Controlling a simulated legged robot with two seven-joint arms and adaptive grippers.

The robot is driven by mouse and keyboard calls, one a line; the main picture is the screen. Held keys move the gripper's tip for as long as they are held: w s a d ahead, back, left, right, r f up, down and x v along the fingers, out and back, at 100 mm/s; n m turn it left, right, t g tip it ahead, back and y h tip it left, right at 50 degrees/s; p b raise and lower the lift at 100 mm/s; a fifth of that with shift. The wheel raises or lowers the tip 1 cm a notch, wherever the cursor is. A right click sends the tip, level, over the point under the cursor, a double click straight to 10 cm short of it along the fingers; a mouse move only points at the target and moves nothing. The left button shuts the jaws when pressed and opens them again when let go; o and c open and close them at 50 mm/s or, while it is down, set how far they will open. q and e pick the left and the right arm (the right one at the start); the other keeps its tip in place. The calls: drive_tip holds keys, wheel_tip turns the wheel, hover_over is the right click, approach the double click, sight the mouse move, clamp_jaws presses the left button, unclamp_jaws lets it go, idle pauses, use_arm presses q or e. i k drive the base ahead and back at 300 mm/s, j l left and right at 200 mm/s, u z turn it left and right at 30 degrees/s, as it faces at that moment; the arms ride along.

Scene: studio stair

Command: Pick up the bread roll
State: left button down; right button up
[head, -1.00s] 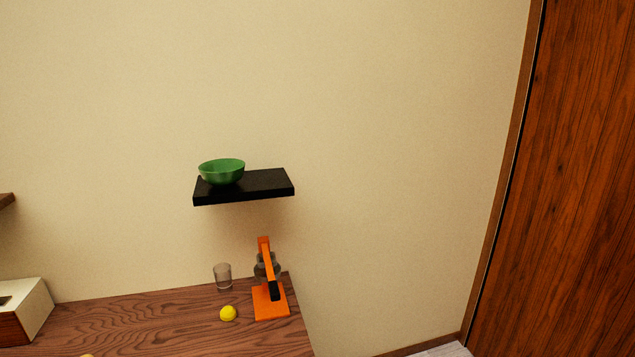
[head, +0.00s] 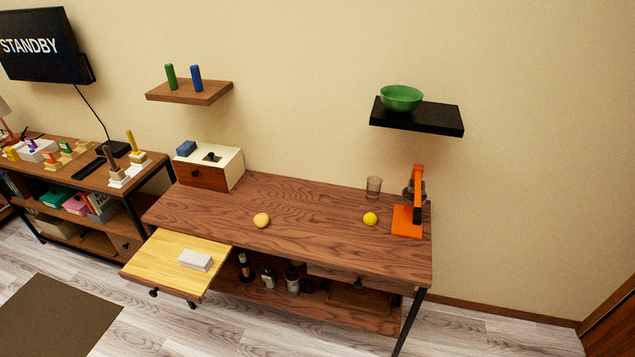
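A small round tan-orange item, which looks like the bread roll (head: 261,220), lies on the wooden table (head: 320,229) near its front edge, left of the middle. A yellow ball-like item, perhaps a lemon (head: 370,219), lies farther right on the same table. Neither of my grippers shows in the head view.
An orange juicer-like press (head: 407,220) and a glass (head: 374,187) stand at the table's right. A white-topped box (head: 232,165) stands at its left end. A pulled-out board (head: 165,262) with a white block (head: 195,260) juts out front left. Two wall shelves hang above.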

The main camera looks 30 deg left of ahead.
sight(261, 220)
drive_tip(key=u, duration=1.35)
drive_tip(key=i+j, duration=0.1)
drive_tip(key=i, duration=0.15)
drive_tip(key=i+j+z, duration=0.35)
drive_tip(key=i, duration=0.15)
drive_tip(key=i+j+z, duration=0.35)
drive_tip(key=i+j, duration=0.1)
drive_tip(key=i, duration=0.05)
